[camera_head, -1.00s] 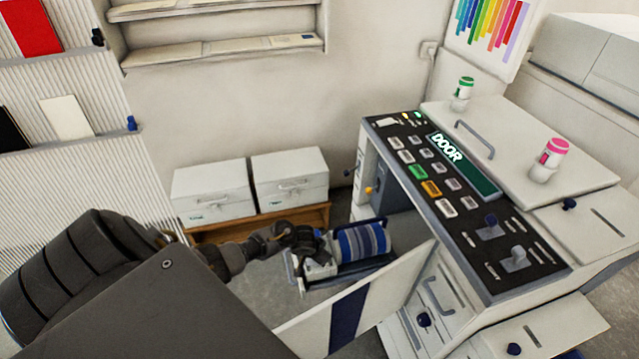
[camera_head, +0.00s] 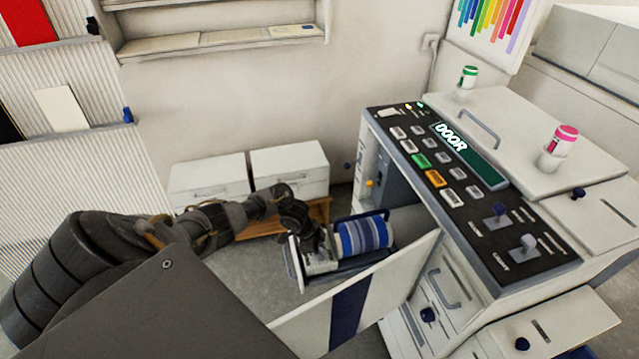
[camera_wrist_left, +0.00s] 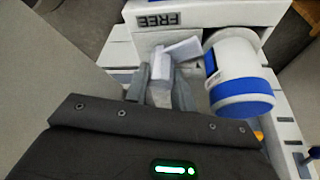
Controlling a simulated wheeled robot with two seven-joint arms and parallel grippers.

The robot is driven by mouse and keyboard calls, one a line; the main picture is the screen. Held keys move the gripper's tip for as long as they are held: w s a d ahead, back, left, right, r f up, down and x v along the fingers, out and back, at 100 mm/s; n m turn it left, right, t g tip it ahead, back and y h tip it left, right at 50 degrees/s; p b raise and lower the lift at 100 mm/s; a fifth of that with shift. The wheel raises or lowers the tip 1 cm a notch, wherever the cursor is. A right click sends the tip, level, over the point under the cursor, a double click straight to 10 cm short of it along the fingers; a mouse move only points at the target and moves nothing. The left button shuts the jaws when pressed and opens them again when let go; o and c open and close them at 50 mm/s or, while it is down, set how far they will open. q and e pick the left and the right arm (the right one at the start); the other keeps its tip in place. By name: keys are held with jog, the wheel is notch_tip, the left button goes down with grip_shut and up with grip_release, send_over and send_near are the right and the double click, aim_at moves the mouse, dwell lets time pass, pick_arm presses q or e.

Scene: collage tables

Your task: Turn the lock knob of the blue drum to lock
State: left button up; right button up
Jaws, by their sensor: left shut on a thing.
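The blue drum (camera_head: 363,236), a cylinder with blue and white bands, lies in a pulled-out tray (camera_head: 350,272) at the open front of the machine. It also shows in the left wrist view (camera_wrist_left: 240,88). My left gripper (camera_head: 318,238) is at the left end of the drum unit. In the left wrist view its fingers (camera_wrist_left: 160,88) are shut on the white lock knob (camera_wrist_left: 161,62), beside the drum. A label (camera_wrist_left: 158,20) behind the knob reads FREE. The fingers partly hide the knob. My right gripper is not in view.
The machine's open white door (camera_head: 390,285) with a dark stripe stands in front of the drum. The control panel (camera_head: 450,200) is to the right. Two white boxes (camera_head: 289,168) sit on a low wooden stand against the wall.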

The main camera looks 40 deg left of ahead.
pick_arm(q)
jog(key=m+b, duration=0.1)
jog(key=m+g+b, duration=0.1)
jog(key=m+b, duration=0.1)
jog(key=shift+f+m+h, duration=0.2)
jog(key=shift+m+h, duration=0.1)
jog(key=shift+r+m+g+b, duration=0.15)
jog(key=shift+m+g+b, duration=0.25)
jog(key=shift+m+b, duration=0.4)
jog(key=o, duration=1)
jog(key=shift+r, duration=0.15)
jog(key=shift+a+r, duration=0.2)
jog(key=shift+r, duration=0.1)
jog(key=v, duration=1)
